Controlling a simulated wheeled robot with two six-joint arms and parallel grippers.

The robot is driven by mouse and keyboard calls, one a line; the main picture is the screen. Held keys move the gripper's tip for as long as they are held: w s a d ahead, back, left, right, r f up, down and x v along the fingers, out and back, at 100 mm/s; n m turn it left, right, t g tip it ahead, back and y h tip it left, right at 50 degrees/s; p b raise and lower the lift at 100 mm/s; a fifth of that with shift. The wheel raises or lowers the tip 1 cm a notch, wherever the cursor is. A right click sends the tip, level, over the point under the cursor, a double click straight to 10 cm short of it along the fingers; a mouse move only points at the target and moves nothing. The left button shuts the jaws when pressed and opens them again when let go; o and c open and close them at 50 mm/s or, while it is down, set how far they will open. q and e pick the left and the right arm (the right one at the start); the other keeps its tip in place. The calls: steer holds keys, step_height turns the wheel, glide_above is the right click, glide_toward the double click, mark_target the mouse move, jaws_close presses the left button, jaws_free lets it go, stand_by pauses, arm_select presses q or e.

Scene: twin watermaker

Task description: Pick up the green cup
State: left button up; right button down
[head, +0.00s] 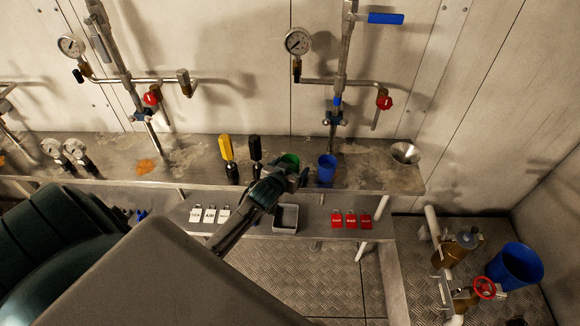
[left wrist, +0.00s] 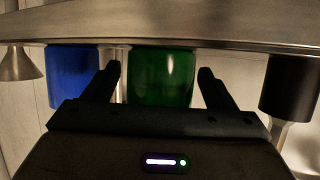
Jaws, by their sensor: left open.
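The green cup (head: 289,159) stands on the metal shelf, partly hidden behind my left gripper (head: 296,178). In the left wrist view, which is upside down, the green cup (left wrist: 165,85) shows between the two black fingers of my left gripper (left wrist: 160,70). The fingers are open, one on each side of the cup, with a visible gap to it. I cannot tell how deep the cup is between them. My right gripper is not in view.
A blue cup (head: 327,168) stands close to the right of the green cup. Black-handled (head: 255,150) and yellow-handled (head: 227,150) tools stand to its left. A metal funnel (head: 405,153) is farther right. Pipes rise behind; a grey tray (head: 286,218) and red tags (head: 351,219) are below.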

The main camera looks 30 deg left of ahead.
arm_select(q)
steer(key=shift+w+f, duration=0.1)
steer(key=shift+w, duration=0.1)
steer(key=c, duration=1.1)
